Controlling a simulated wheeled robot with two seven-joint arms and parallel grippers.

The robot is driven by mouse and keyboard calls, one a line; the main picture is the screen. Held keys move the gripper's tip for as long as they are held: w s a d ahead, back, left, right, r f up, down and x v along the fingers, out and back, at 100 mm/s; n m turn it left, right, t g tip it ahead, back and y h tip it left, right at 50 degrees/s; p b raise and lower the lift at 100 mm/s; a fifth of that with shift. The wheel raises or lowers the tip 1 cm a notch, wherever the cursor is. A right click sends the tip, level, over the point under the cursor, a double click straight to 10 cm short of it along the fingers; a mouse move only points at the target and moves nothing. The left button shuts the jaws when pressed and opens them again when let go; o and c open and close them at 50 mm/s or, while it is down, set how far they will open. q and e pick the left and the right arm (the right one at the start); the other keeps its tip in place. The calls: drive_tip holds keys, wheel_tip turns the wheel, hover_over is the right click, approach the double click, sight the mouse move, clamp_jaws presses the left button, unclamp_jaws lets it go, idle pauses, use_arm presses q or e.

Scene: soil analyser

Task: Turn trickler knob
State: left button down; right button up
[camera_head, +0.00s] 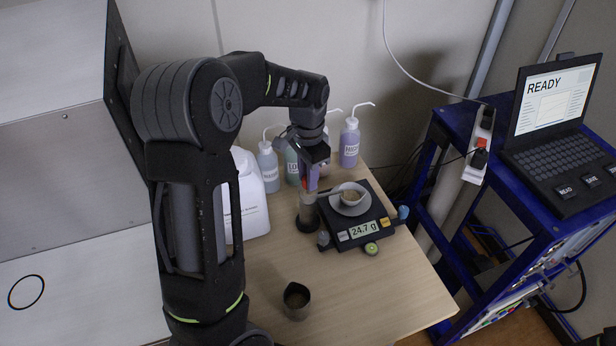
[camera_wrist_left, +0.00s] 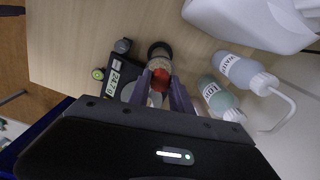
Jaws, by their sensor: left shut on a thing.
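The trickler (camera_head: 307,212) stands on the wooden table just left of the scale, with a dark round base. Its tube reaches right toward the bowl (camera_head: 350,206) on the scale (camera_head: 376,213). The scale display reads 24.7 g. My left gripper (camera_head: 309,184) points down over the trickler top. In the left wrist view, the fingers of my left gripper (camera_wrist_left: 161,86) are shut on the red trickler knob (camera_wrist_left: 160,75), one on each side. The trickler body (camera_wrist_left: 160,53) shows beyond the knob. The arm hides part of the table. My right gripper is not in view.
Several wash bottles (camera_head: 349,143) and a white jug (camera_head: 248,196) stand behind and left of the trickler. A dark cup (camera_head: 297,300) stands at the front. A laptop (camera_head: 553,110) showing READY sits on a blue rack at right. The front right tabletop is clear.

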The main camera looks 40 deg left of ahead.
use_arm(q)
drive_tip(key=shift+n, duration=0.6)
drive_tip(key=c, duration=1.2)
unclamp_jaws()
drive_tip(key=shift+o, duration=0.2)
drive_tip(key=shift+r, duration=0.1)
wheel_tip(320, 180, up, 8)
drive_tip(key=shift+f+b, duration=0.15)
drive_tip(key=shift+b, duration=0.5)
wheel_tip(320, 180, up, 6)
drive_tip(key=p, duration=0.5)
